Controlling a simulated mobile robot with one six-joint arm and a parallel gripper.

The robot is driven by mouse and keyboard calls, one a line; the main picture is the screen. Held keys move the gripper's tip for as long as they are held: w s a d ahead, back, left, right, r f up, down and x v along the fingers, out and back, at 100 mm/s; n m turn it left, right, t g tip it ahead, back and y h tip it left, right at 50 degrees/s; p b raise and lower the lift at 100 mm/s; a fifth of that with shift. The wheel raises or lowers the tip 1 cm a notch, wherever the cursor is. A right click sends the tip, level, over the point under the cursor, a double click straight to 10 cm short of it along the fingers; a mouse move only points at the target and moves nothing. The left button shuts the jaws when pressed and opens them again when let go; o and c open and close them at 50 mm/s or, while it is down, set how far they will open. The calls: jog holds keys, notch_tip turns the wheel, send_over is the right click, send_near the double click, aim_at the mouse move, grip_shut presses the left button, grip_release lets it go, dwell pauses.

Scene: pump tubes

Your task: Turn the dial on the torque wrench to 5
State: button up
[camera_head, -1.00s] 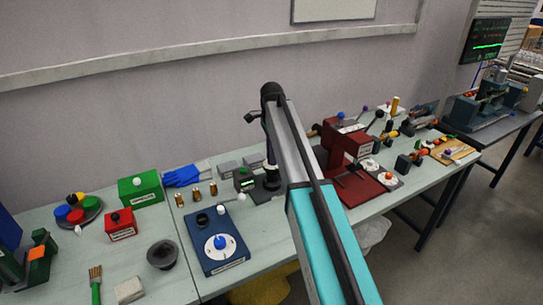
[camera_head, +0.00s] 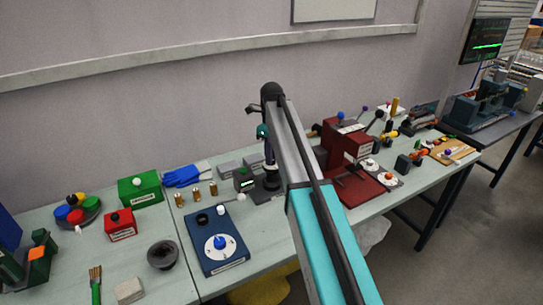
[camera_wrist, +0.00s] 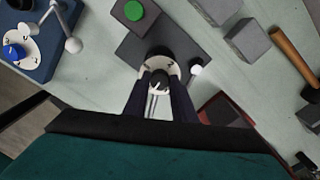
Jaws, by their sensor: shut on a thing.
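A dial with a black knob (camera_wrist: 160,80) and a round white face with dark marks (camera_wrist: 147,66) sits on a dark base (camera_wrist: 128,46) in the wrist view. A light pointer mark shows on the knob, but the numbers are too small to read. My gripper (camera_wrist: 160,86) is over the dial, its two dark fingers shut on the knob from either side. In the head view the dark device (camera_head: 243,180) stands behind the blue box, and my arm hides part of the area to its right.
A green button (camera_wrist: 134,10) and a white-tipped lever (camera_wrist: 196,70) are close to the dial. A blue box with a blue knob (camera_head: 220,243) stands in front, at left. Grey blocks (camera_head: 229,168) lie behind. A red press (camera_head: 345,160) stands to the right.

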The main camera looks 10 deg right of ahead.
jog(key=shift+m, duration=0.5)
jog(key=o, duration=1)
jog(key=shift+o, duration=0.2)
jog(key=shift+r, duration=0.1)
notch_tip(320, 180, up, 14)
jog(key=b, duration=0.3)
